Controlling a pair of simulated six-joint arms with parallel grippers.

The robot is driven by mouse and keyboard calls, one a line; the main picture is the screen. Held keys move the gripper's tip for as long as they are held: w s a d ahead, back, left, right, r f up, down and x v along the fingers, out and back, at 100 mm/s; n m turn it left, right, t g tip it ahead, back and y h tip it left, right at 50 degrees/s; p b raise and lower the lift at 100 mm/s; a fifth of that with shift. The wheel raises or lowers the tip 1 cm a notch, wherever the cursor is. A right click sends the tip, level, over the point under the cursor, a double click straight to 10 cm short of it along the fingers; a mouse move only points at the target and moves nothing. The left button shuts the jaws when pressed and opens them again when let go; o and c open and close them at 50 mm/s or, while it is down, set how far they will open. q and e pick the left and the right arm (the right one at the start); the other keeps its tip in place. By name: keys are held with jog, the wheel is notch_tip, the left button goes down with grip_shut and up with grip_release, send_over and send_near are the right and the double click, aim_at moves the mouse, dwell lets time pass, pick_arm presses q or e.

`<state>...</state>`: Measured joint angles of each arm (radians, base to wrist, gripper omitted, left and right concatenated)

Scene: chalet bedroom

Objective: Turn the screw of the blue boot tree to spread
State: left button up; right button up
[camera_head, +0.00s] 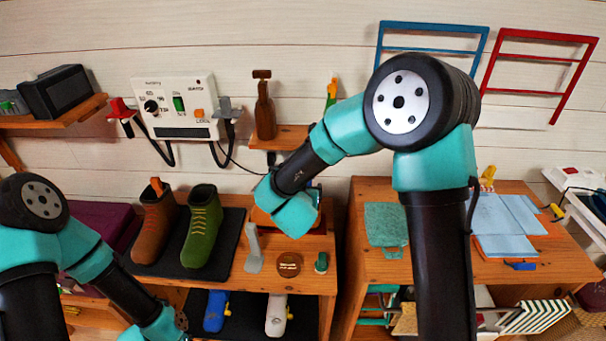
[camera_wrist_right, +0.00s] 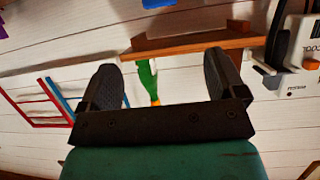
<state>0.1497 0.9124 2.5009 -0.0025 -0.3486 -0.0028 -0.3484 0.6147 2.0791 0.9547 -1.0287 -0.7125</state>
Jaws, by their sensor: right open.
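The blue boot tree (camera_head: 215,311), with a yellow knob, lies on the dark mat of the lower shelf, left of a pale boot tree (camera_head: 276,314) with its own knob. Its screw is too small to read. My right gripper (camera_wrist_right: 165,82) is open and empty in the wrist view, aimed at the wall and a small shelf. In the head view my right wrist hangs above the bench, hiding the fingers, well up and right of the blue boot tree. My left wrist is at the lower edge, left of the blue boot tree; its fingers are not visible.
A brown boot (camera_head: 158,225) and a green boot (camera_head: 202,228) stand on a dark mat on the bench top. A grey tool (camera_head: 254,250), a brown tin (camera_head: 289,264) and a green brush (camera_head: 321,263) sit right of them. A control box (camera_head: 180,105) hangs behind.

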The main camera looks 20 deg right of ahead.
jog(key=x, duration=1.7)
jog(key=shift+w+f, duration=0.15)
jog(key=c, duration=0.9)
jog(key=shift+m+h, duration=0.3)
jog(key=shift+h, duration=0.1)
jog(key=o, duration=0.9)
